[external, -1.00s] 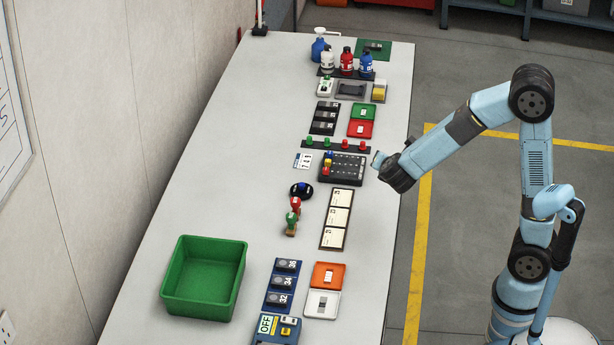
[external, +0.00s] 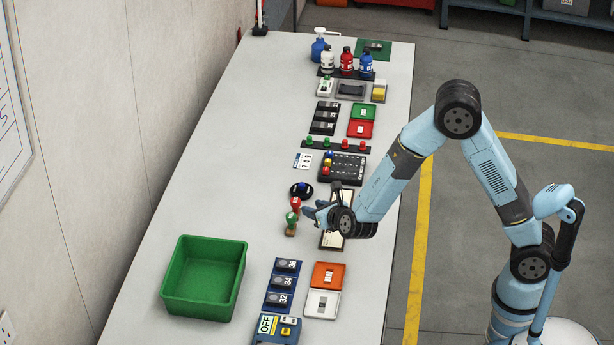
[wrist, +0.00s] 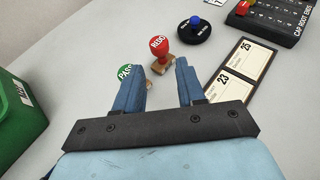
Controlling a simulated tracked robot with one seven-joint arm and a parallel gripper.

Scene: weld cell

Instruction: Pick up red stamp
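The red stamp (external: 296,203) stands on the table beside a green stamp (external: 291,220). In the wrist view the red stamp (wrist: 160,48) has a round red top and a wooden foot, ahead of my fingertips. The green stamp (wrist: 125,71) is partly hidden behind my left finger. My gripper (wrist: 158,76) is open, with empty space between its two blue fingers. In the external view my gripper (external: 309,214) is just right of the stamps. I cannot tell whether it touches either one.
A black round pad with a blue knob (wrist: 195,29) stands just behind the red stamp. Cards in a tray (wrist: 232,73) lie to the right. A green bin (external: 176,304) stands at the lower left. The table left of the stamps is clear.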

